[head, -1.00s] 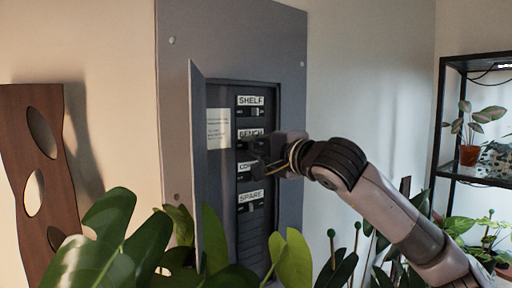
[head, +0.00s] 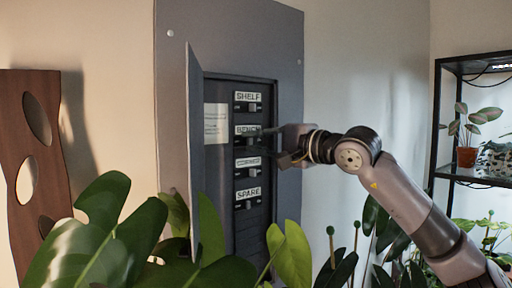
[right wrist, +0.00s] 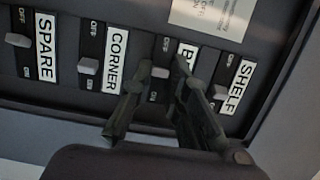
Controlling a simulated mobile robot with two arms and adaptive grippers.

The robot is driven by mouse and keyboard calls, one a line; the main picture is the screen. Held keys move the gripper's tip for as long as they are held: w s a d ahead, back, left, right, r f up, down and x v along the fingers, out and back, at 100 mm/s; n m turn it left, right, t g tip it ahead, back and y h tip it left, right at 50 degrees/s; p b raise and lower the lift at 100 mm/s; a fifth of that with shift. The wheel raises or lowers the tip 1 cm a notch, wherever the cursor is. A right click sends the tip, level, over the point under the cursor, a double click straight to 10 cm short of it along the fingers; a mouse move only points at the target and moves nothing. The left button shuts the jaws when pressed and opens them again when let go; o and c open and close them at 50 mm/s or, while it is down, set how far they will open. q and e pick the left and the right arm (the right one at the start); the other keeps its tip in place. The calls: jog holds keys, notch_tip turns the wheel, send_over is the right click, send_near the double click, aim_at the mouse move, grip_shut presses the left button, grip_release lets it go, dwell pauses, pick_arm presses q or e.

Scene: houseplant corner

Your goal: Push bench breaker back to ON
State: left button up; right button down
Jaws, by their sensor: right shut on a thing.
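The bench breaker (right wrist: 160,73) is the row labelled BENCH, second from the top in the grey panel. In the right wrist view its light lever sits between the fingertips of my right gripper (right wrist: 160,66), which is shut on it. The lever lies between the OFF and ON marks; its exact setting is hard to tell. In the head view my right gripper (head: 266,143) reaches in from the right and hides much of this row. The BENCH label (head: 246,130) shows above it. My left gripper is not in view.
The SHELF breaker (head: 253,107) is above, the CORNER breaker (right wrist: 88,66) and SPARE breaker (right wrist: 18,40) below. The open panel door (head: 195,160) stands on the left. Large leaves (head: 110,235) crowd the front. A plant rack (head: 445,130) stands at right.

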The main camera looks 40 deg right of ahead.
jog(key=shift+f, duration=0.15)
jog(key=c, duration=1.6)
grip_release()
jog(key=shift+o, duration=0.2)
